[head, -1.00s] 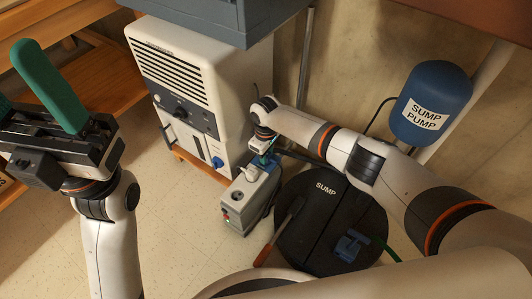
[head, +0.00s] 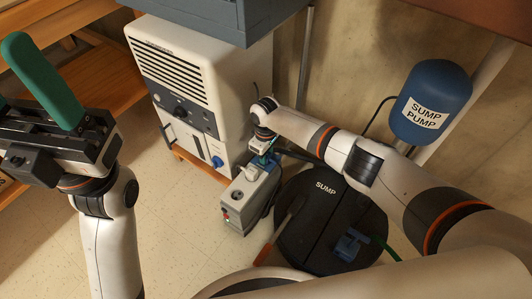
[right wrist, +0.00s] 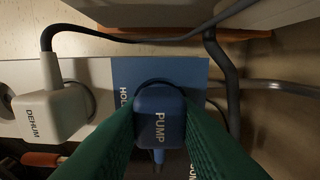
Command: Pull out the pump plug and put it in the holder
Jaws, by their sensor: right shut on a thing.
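The pump plug (right wrist: 158,115) is blue and marked PUMP. My right gripper (right wrist: 160,125) is shut on it, with a green finger on each side. Behind the plug is a blue panel (right wrist: 185,72) with a round dark opening and partly covered lettering starting HOL. The plug is in front of this opening; I cannot tell how deep it sits. In the head view my right gripper (head: 263,150) is at the far end of the grey socket box (head: 238,205). My left gripper (head: 22,85) is raised at the left, fingers apart and empty.
A white plug marked DEHUM (right wrist: 55,108) sits beside the pump plug, left in the wrist view. A dark cable (right wrist: 140,39) runs past the panel. The dehumidifier (head: 190,80) stands behind the box, the black sump lid (head: 315,215) to its right.

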